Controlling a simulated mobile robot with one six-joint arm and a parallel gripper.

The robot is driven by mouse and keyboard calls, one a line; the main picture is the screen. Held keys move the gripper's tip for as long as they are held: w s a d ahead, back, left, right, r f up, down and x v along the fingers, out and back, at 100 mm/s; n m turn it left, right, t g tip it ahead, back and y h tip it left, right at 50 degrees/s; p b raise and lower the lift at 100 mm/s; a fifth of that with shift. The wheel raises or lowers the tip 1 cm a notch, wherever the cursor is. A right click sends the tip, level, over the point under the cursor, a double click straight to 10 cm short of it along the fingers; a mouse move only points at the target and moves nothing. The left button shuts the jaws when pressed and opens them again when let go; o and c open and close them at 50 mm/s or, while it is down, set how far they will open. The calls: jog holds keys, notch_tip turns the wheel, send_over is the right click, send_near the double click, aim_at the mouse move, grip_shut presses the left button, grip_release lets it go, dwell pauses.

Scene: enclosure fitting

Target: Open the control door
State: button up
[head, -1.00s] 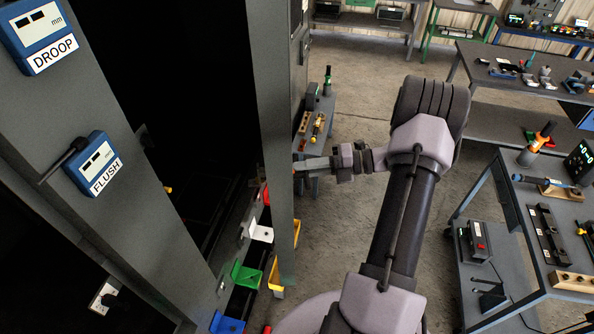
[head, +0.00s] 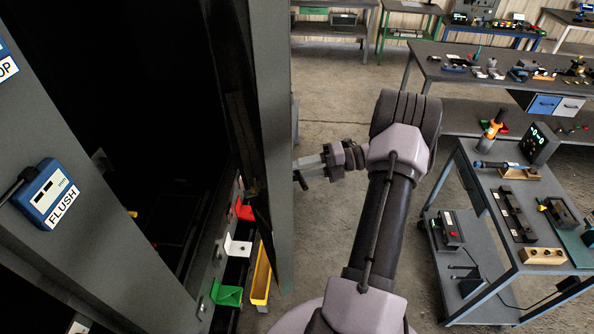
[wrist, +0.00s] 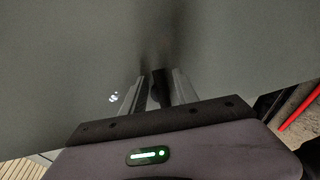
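The control door (head: 268,130) is a tall grey panel seen nearly edge-on in the head view. It stands swung out from the grey cabinet (head: 85,190), and the dark interior shows between them. My gripper (head: 303,163) is at the door's outer face, on the right of its edge. In the wrist view, the grey door face (wrist: 70,60) fills most of the picture. My gripper's fingers (wrist: 161,82) point at it, with a dark handle (wrist: 158,88) between them. The handle's far end is in shadow.
A tool cart (head: 520,220) stands at right, with a workbench (head: 500,75) behind.

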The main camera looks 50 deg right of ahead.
jog(key=shift+d, duration=0.2)
jog(key=b+v, duration=0.1)
jog(key=v, duration=1.6)
jog(key=shift+r+b, duration=0.15)
jog(key=shift+b, duration=0.15)
jog(key=shift+s, duration=0.15)
